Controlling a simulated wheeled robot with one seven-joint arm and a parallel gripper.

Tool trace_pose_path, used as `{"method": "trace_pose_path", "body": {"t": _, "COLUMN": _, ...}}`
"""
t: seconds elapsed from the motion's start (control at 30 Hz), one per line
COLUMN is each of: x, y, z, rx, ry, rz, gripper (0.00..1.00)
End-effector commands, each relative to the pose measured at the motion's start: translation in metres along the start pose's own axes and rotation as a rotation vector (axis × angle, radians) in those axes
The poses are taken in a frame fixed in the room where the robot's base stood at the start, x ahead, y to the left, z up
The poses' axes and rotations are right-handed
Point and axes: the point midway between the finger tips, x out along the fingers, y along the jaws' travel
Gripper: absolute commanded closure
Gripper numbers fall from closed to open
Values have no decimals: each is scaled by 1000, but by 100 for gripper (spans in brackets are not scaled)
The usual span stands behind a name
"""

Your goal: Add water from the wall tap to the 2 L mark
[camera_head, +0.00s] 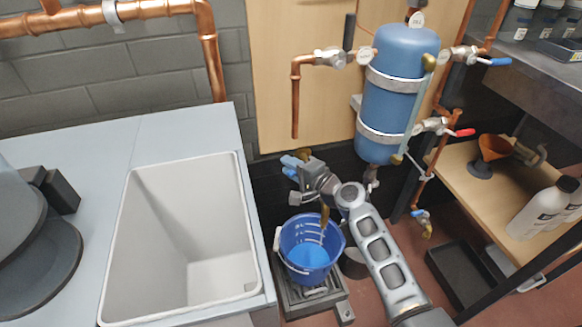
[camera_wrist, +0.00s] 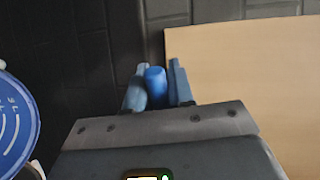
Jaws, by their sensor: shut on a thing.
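A blue bucket (camera_head: 284,243) with white level marks on its inner wall stands low, right of the sink. Its bottom is paler blue; I cannot tell how much water is in it. Its marked wall also shows at the left edge of the wrist view (camera_wrist: 14,122). A brass piece (camera_head: 325,217), seemingly the wall tap's spout, hangs over the bucket. My gripper (camera_head: 291,163) is above and behind the bucket. In the wrist view my gripper (camera_wrist: 156,84) is shut on a blue handle (camera_wrist: 155,80), seemingly the tap's. The tap body is mostly hidden by my arm.
The bucket stands on a dark grated stand (camera_head: 312,300). A white sink (camera_head: 185,230) is at left. A blue tank (camera_head: 398,95) with copper pipes and valves hangs on the wooden board. A shelf (camera_head: 470,170) with a funnel and white bottles is at right.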

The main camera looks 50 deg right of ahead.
Motion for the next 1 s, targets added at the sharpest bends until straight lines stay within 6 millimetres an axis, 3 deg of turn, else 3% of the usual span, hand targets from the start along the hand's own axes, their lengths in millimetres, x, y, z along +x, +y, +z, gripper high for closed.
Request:
{"method": "trace_pose_path", "body": {"t": 0.57, "x": -6, "y": 2, "z": 2, "rx": -20, "ry": -101, "rz": 0, "gripper": 100}}
{"method": "trace_pose_path", "body": {"t": 0.6, "x": -6, "y": 2, "z": 2, "rx": -20, "ry": -101, "rz": 0, "gripper": 75}}
{"method": "trace_pose_path", "body": {"t": 0.8, "x": -6, "y": 2, "z": 2, "rx": -20, "ry": -101, "rz": 0, "gripper": 57}}
{"method": "trace_pose_path", "body": {"t": 1.0, "x": -6, "y": 2, "z": 2, "rx": -20, "ry": -100, "rz": 0, "gripper": 57}}
